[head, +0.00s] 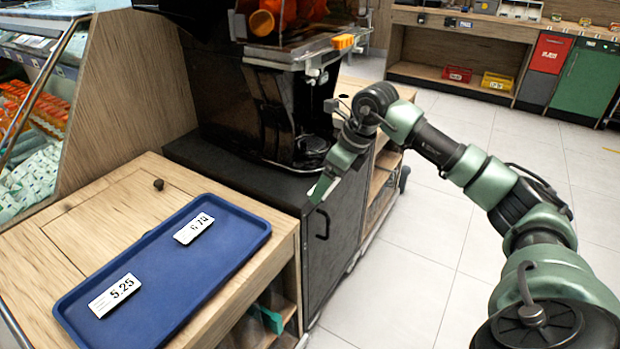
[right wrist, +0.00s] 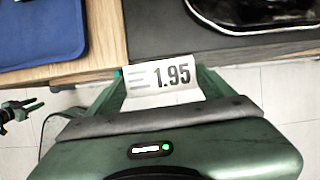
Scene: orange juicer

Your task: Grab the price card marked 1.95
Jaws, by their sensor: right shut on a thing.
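The white price card marked 1.95 (right wrist: 172,78) is between the fingers of my right gripper (right wrist: 160,88), its print facing the wrist camera. My right gripper (head: 322,188) is shut on it and holds it in front of the dark cabinet in the head view. The card is hardly discernible there.
A blue tray (head: 170,277) on the wooden counter (head: 110,197) bears a card marked 5.25 (head: 115,295) and another price card (head: 193,228), its print hard to read. The black juicer (head: 270,105) stands on a dark cabinet (head: 338,215). Tiled floor (head: 400,285) is clear at right.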

